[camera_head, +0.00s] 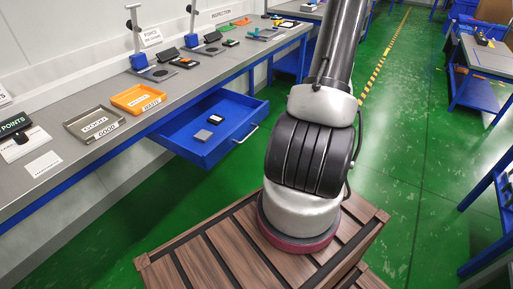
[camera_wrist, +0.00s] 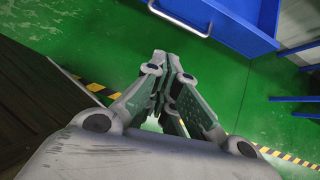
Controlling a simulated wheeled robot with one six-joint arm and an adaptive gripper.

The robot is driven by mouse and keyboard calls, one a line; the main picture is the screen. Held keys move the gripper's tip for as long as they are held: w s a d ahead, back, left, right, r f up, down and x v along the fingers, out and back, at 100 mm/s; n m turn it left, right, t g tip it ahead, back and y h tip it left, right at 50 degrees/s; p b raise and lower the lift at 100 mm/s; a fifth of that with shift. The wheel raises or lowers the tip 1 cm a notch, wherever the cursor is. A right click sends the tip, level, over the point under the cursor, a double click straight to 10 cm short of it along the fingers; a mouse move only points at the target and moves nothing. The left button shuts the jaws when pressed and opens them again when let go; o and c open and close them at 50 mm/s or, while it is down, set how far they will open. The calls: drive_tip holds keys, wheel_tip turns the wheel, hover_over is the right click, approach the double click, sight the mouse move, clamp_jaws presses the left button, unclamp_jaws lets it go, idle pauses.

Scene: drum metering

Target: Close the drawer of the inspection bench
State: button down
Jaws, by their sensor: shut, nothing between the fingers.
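The blue drawer (camera_head: 181,131) of the inspection bench stands pulled out below the bench top in the head view. A silver bar handle (camera_head: 245,134) is on its front, and a few small dark and grey items lie inside. In the wrist view the drawer (camera_wrist: 222,22) shows at the top right, with part of its handle (camera_wrist: 178,20). My gripper (camera_wrist: 165,58) is shut and empty, its fingertips together over green floor, apart from the drawer and below its handle in the picture. The gripper does not show in the head view.
The grey bench top (camera_head: 75,150) carries an orange tray (camera_head: 138,98), a grey tray (camera_head: 94,123) and small instruments. A wooden crate-like surface (camera_head: 215,262) is under my arm. Green floor (camera_head: 400,170) is clear at the right, with a blue-legged table (camera_head: 485,55) beyond.

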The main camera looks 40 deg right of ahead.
sight(209, 120)
drive_tip(key=w+a+f+m, duration=0.1)
drive_tip(key=w+a+f, duration=0.1)
drive_tip(key=w+f, duration=0.6)
drive_tip(key=shift+w+a+f+h, duration=0.4)
drive_tip(key=shift+w, duration=0.7)
drive_tip(key=shift+w, duration=0.1)
drive_tip(key=shift+m, duration=0.3)
drive_tip(key=w+a, duration=0.2)
drive_tip(key=w, duration=0.5)
drive_tip(key=w+a, duration=0.3)
drive_tip(key=w, duration=0.5)
drive_tip(key=w+a, duration=0.3)
drive_tip(key=w, duration=0.5)
drive_tip(key=shift+a, duration=0.2)
drive_tip(key=shift+s+d, duration=0.1)
drive_tip(key=shift+s, duration=0.05)
